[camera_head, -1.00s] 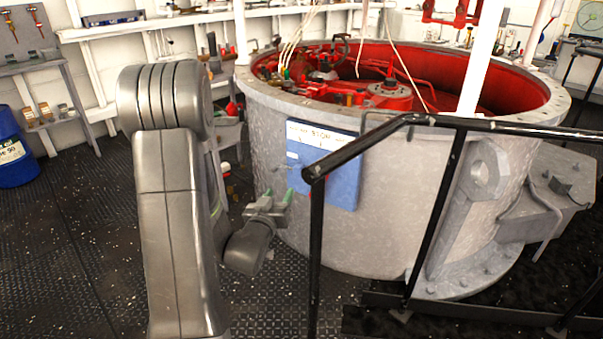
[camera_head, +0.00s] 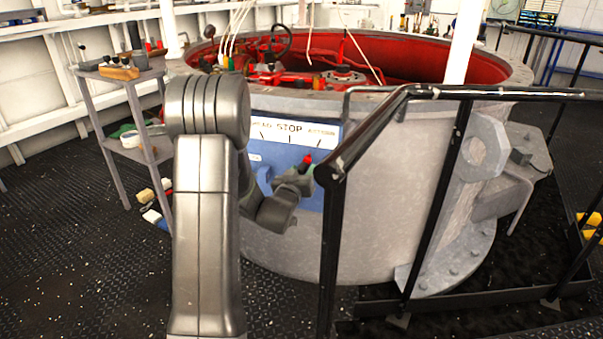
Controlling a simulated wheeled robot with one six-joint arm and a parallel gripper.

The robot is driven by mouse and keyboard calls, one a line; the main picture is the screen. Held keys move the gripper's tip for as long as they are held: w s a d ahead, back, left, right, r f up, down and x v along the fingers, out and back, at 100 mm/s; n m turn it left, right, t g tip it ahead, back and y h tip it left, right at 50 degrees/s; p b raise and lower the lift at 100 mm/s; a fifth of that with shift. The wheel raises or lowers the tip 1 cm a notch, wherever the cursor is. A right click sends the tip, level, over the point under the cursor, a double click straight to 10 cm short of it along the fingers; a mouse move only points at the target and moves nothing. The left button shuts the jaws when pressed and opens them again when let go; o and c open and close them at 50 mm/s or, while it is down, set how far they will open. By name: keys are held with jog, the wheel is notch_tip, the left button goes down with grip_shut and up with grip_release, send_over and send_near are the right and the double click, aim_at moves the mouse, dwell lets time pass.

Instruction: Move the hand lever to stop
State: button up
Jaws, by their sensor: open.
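The blue lever panel (camera_head: 255,152) is on the front of the large grey drum, behind my arm and gripper. Its white sign (camera_head: 290,130) has STOP in the middle and a word on each side, with a black mark under each. The hand lever's red knob (camera_head: 307,158) shows below the sign, right of the STOP mark in this view. The lever's shaft is hidden. My gripper (camera_head: 298,173) is open in front of the panel, its greenish fingertips close around the knob in the picture. I cannot tell whether they touch it.
A black handrail (camera_head: 333,190) stands just right of my gripper, its post overlapping the panel's right edge. The drum (camera_head: 375,190) holds red machinery. A grey shelf stand (camera_head: 120,90) is at left.

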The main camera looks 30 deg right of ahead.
grip_shut()
jog(key=w+a+r+n+p, duration=0.1)
jog(key=w+a+n+p, duration=0.1)
jog(key=w+a+n, duration=0.2)
jog(key=shift+w, duration=0.35)
jog(key=shift+r, duration=0.1)
grip_release()
jog(key=shift+a, duration=0.1)
